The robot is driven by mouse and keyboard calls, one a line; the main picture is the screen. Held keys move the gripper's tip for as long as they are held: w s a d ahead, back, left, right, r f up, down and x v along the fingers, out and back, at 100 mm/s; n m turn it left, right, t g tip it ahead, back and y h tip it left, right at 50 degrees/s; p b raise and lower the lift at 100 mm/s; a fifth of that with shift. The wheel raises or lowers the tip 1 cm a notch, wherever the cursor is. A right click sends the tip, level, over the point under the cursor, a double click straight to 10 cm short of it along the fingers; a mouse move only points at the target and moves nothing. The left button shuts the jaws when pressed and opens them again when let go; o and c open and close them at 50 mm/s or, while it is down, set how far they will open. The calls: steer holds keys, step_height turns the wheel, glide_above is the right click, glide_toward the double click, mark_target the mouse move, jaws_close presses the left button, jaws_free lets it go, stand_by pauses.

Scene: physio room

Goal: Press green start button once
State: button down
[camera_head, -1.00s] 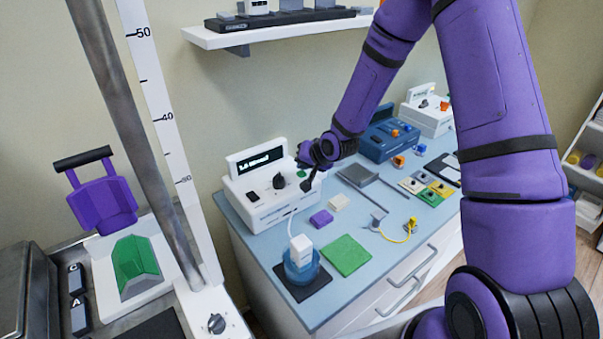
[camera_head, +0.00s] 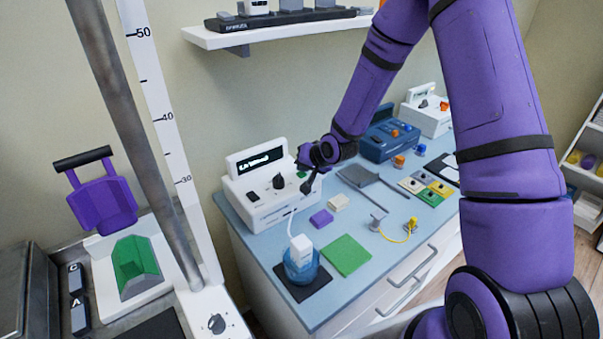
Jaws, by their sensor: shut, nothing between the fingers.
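The white device (camera_head: 256,212) stands at the left end of the blue-topped counter, with a lit display (camera_head: 260,158) on top. Its front panel has a black knob (camera_head: 279,182) and a dark switch (camera_head: 252,196). A small green button (camera_head: 302,174) shows at the right of the panel, partly hidden by my wrist. My gripper (camera_head: 306,187) points down over the right end of this panel, close to the button. Its fingers are together with nothing seen between them. I cannot tell whether the tips touch the device.
A white cable runs from the device to a blue-and-white container (camera_head: 300,262) on a dark mat. A purple block (camera_head: 321,218), a green pad (camera_head: 346,254) and coloured cards (camera_head: 430,190) lie on the counter. A blue device (camera_head: 390,140) stands behind my wrist. A metal post (camera_head: 140,140) rises at left.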

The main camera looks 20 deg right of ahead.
steer(key=shift+f, duration=0.15)
stand_by(0.4)
steer(key=shift+r, duration=0.85)
